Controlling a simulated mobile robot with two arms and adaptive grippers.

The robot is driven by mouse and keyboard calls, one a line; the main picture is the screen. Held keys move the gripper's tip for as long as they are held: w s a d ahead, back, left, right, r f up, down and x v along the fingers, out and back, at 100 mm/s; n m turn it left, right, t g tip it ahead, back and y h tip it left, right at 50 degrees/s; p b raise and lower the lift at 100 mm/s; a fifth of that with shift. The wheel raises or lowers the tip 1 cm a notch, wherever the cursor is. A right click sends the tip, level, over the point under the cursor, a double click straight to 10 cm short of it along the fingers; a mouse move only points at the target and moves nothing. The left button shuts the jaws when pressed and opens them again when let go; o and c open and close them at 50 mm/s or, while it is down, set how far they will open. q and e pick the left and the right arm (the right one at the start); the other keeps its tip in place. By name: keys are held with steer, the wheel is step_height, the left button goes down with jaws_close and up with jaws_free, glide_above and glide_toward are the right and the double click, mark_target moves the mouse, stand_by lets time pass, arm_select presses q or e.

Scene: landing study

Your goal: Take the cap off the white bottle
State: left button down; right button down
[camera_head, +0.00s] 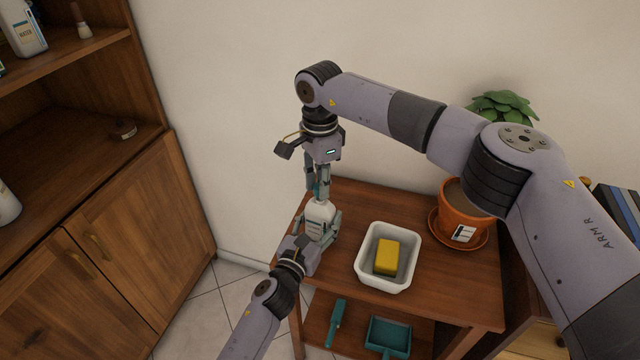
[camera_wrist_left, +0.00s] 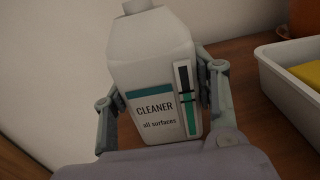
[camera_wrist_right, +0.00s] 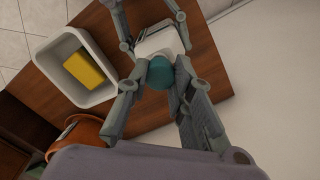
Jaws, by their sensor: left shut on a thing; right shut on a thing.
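The white bottle (camera_head: 320,211) stands upright at the left end of the wooden table. In the left wrist view the bottle (camera_wrist_left: 150,58) has a "CLEANER all surfaces" label and a white neck cut off by the top edge. My left gripper (camera_head: 320,231) is shut around the bottle's body from the front. My right gripper (camera_head: 318,188) points down from above and is shut on the teal cap, which shows between its fingers in the right wrist view (camera_wrist_right: 160,73). The cap is in line above the bottle; I cannot tell whether it touches the neck.
A white tub (camera_head: 365,275) with a yellow sponge (camera_head: 387,257) stands right of the bottle. A potted plant (camera_head: 465,215) is at the back right. A teal dustpan (camera_head: 388,338) and a teal brush (camera_head: 336,322) lie on the lower shelf. A wooden cabinet (camera_head: 130,240) stands at left.

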steer(key=shift+r, duration=2.05)
arm_select(q)
steer(key=c, duration=0.6)
jaws_free()
steer(key=shift+o, duration=0.2)
